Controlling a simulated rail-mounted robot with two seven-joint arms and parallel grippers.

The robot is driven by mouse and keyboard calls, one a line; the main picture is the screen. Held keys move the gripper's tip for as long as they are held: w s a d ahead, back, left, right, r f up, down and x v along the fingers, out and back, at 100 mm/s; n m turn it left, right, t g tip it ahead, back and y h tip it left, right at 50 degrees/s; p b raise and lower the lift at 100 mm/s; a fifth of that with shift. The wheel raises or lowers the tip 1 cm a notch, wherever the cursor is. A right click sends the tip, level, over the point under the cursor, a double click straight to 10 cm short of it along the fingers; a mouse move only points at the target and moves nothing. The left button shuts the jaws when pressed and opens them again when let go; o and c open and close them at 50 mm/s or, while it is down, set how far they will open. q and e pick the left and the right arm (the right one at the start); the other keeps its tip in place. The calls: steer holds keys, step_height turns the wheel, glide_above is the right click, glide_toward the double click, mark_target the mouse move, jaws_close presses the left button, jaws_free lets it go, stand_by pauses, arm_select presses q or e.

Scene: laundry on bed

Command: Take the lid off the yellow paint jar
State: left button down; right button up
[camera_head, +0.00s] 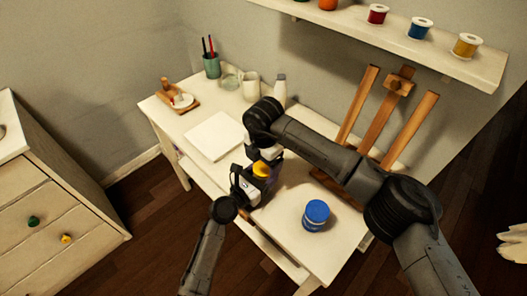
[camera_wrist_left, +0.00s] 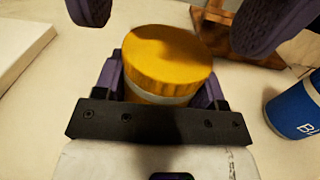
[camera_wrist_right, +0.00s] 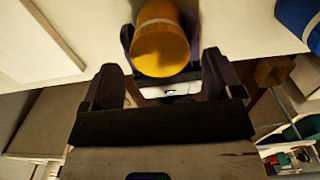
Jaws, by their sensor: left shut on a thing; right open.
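The yellow paint jar's lid (camera_head: 262,169) shows between my two grippers at the table's middle. In the left wrist view, the ribbed yellow lid (camera_wrist_left: 165,58) sits on the jar, with a pale band of the jar body (camera_wrist_left: 158,97) below it. My left gripper (camera_head: 250,184) is shut on the jar body, from the front left. My right gripper (camera_head: 266,155) is open, above and behind the lid. Its purple fingertips show apart at the top of the left wrist view. In the right wrist view the lid (camera_wrist_right: 160,50) lies ahead, between the spread fingers.
A blue jar (camera_head: 316,215) stands to the right on the white table (camera_head: 287,205). A white pad (camera_head: 213,136) lies to the left. A wooden easel (camera_head: 380,115) stands behind my right arm. A cup with brushes (camera_head: 212,67) and pale containers (camera_head: 251,86) stand at the back.

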steer(key=shift+f, duration=1.1)
steer(key=c, duration=0.9)
steer(key=n, duration=0.6)
steer(key=shift+n, duration=0.3)
steer(key=shift+c, duration=0.2)
steer(key=o, duration=1)
steer(key=shift+a+r, duration=0.1)
steer(key=shift+r, duration=0.05)
